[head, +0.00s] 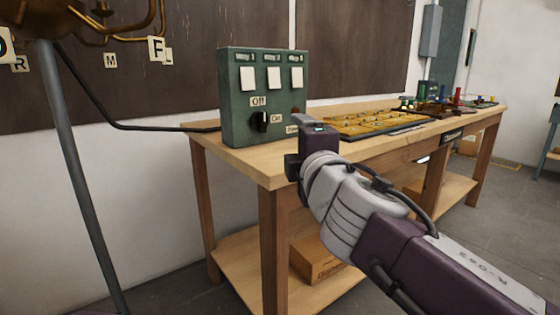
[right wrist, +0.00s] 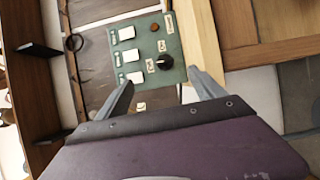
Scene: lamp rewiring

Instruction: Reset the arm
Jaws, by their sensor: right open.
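My right gripper (right wrist: 160,88) is open and empty in the right wrist view, its two fingers apart, with the green control box beyond them. In the head view my right arm comes in from the lower right, and its gripper (head: 308,150) is at the near corner of the workbench, in front of the box; its fingers are hard to make out there. The green control box (head: 232,100) has several white switches or plates on top and a black knob (head: 261,121) below, between "Off" and "On" labels. The knob also shows in the right wrist view (right wrist: 165,62). My left gripper is not in view.
The wooden workbench (head: 210,135) carries a tray of yellow parts (head: 375,123) and several small coloured items farther back. A cardboard box (head: 318,262) is on its lower shelf. A grey pole (head: 85,190) and black cable (head: 140,127) are at left.

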